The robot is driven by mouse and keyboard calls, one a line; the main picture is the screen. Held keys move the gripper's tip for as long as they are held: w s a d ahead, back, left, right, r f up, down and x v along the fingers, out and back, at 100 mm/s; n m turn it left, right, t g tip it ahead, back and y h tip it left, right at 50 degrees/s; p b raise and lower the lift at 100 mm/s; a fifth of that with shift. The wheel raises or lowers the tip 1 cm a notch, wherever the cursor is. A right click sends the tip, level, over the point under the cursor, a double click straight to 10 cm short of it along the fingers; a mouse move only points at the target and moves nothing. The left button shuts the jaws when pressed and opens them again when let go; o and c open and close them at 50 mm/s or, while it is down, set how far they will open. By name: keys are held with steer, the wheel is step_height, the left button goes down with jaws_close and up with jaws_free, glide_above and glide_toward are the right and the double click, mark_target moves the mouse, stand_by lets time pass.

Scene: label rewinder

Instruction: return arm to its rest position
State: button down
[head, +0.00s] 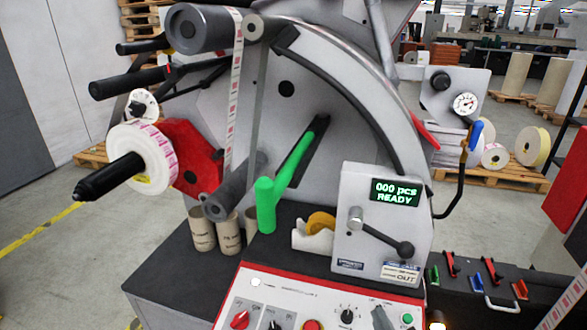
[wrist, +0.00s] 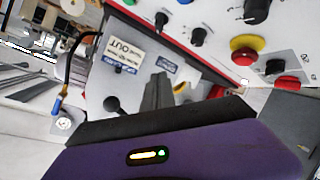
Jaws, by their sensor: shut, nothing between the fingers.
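My gripper shows in the wrist view (wrist: 158,90) as two dark grey fingers close together, with nothing between them. They point toward the front of the label rewinder, over the face of its counter box (head: 350,220). The purple wrist housing fills the lower part of the wrist view. The rewinder's control panel (head: 275,300) shows at the bottom of the head view and, turned over, at the top of the wrist view. A grey shape at the panel's lower edge in the head view may be my fingertips; I cannot tell. The counter display (head: 397,192) reads "000 pcs READY".
A black-knobbed lever (head: 404,248) sticks out from the counter box. A green handle (head: 266,205) stands left of it. A label roll (head: 155,150) sits on the left spindle. A black toolbox (head: 470,300) with clamps is at right. Floor at left is free.

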steer(key=s+d+m+y+b, duration=0.1)
steer(key=s+m, duration=0.6)
steer(key=s, duration=2.7)
steer(key=shift+s+d+r+t, duration=0.25)
steer(key=shift+s+r+t, duration=0.05)
steer(key=shift+t, duration=0.1)
